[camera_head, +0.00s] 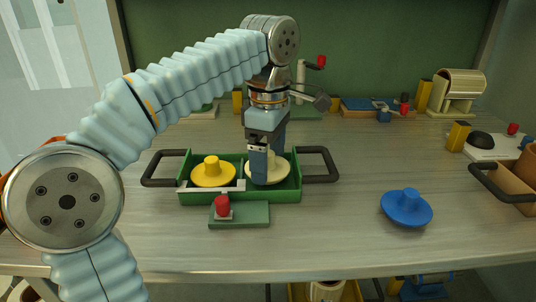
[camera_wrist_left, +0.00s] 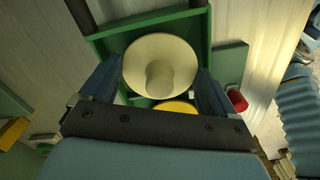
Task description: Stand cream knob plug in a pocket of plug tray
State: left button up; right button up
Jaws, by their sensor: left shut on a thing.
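The green plug tray (camera_head: 240,197) with black side handles stands on the table, left of centre. My left gripper (camera_head: 267,178) points down over its right pocket and is shut on the cream knob plug (camera_head: 283,172). The plug's round disc is at the tray's right pocket, knob up; whether it touches the floor I cannot tell. In the left wrist view the cream plug (camera_wrist_left: 160,65) sits between the two fingers, over the green tray (camera_wrist_left: 204,35). A yellow knob plug (camera_head: 212,174) stands in the left pocket. My right gripper is not in view.
A blue knob plug (camera_head: 406,208) lies on the table at right. A green block with a red knob (camera_head: 222,207) is at the tray's front. A brown bin (camera_head: 512,192) stands at the right edge. Several items line the back; the table between tray and blue plug is clear.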

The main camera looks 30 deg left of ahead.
aim_at(269, 153)
pick_arm(q)
jog(key=shift+f+b, duration=0.35)
jog(key=shift+f, duration=0.25)
jog(key=o, duration=0.8)
jog(key=shift+o, duration=0.2)
jog(key=shift+r, duration=0.15)
jog(key=shift+r+p, duration=0.4)
jog(key=shift+r, duration=3.25)
